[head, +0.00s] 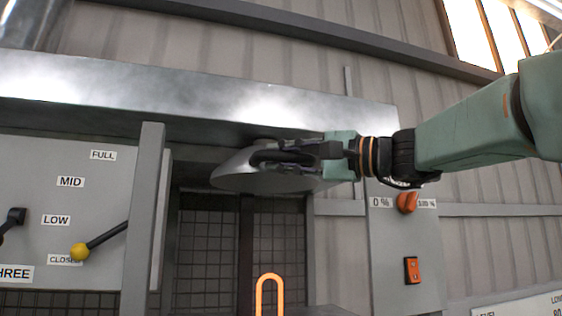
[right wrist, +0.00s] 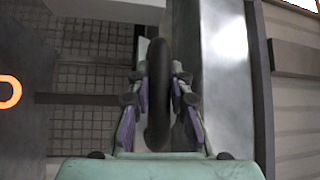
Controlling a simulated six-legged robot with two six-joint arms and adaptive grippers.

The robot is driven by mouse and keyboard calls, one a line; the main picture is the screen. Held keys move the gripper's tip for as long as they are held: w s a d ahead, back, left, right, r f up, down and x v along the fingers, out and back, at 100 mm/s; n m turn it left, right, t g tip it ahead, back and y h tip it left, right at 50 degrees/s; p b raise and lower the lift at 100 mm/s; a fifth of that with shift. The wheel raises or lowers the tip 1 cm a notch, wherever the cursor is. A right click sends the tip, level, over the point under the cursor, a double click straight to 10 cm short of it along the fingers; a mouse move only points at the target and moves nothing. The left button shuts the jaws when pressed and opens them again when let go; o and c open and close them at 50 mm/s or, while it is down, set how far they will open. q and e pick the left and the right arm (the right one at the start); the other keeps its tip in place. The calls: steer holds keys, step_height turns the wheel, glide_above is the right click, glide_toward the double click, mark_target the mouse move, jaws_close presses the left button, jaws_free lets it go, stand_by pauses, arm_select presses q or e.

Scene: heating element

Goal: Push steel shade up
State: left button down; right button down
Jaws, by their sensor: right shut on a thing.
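The steel shade (head: 262,180) is a grey, rounded metal piece just under the wide steel hood in the head view. It has a dark curved handle, seen in the right wrist view as a thick black handle (right wrist: 158,95). My right gripper (head: 285,155) comes in from the right and is shut on this handle. In the right wrist view, its fingers (right wrist: 158,105) sit on both sides of the handle. My left gripper is not in view.
The steel hood (head: 200,100) runs across above the shade. An orange glowing loop (head: 269,290) stands below it, before dark tiles. At left is a panel with a yellow-knobbed lever (head: 80,252). At right, a panel bears an orange knob (head: 407,202) and an orange switch (head: 411,270).

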steer(key=shift+s+d+r, duration=0.1)
steer(key=shift+d+r, duration=0.1)
steer(key=shift+r, duration=0.3)
steer(key=c, duration=1.5)
jaws_free()
steer(key=o, duration=0.3)
steer(key=shift+d+f, duration=0.1)
steer(key=shift+f, duration=0.05)
steer(key=shift+s+d, duration=0.1)
steer(key=shift+s, duration=0.05)
steer(key=shift+f, duration=0.1)
